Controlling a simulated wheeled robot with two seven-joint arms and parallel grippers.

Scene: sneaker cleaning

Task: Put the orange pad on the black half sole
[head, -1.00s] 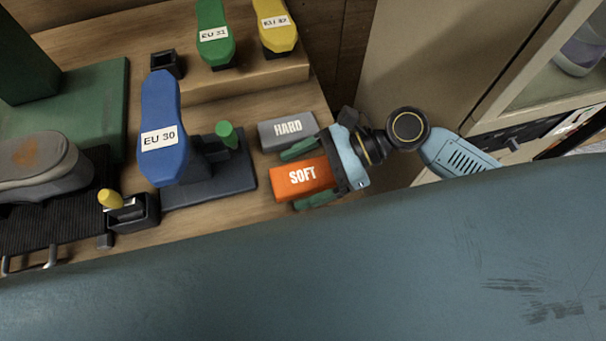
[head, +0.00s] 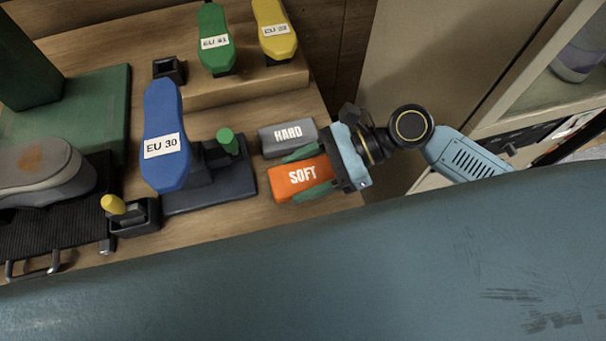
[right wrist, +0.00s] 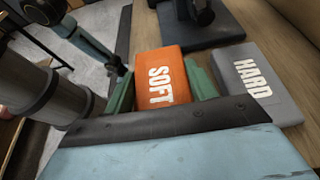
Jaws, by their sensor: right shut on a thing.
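The orange pad (head: 298,176), marked SOFT, lies on the wooden bench. My right gripper (head: 308,172) is shut on it, with one green finger against each long side. The right wrist view also shows the orange pad (right wrist: 163,77) between the fingers of the right gripper (right wrist: 163,86). I cannot clearly make out a black half sole.
A grey pad (head: 287,137) marked HARD lies close beside the orange pad. A blue sole form (head: 165,115) marked EU 30 stands by a dark base (head: 233,187). A green form (head: 211,22) and yellow form (head: 272,20) are behind. A shoe (head: 45,170) is at left.

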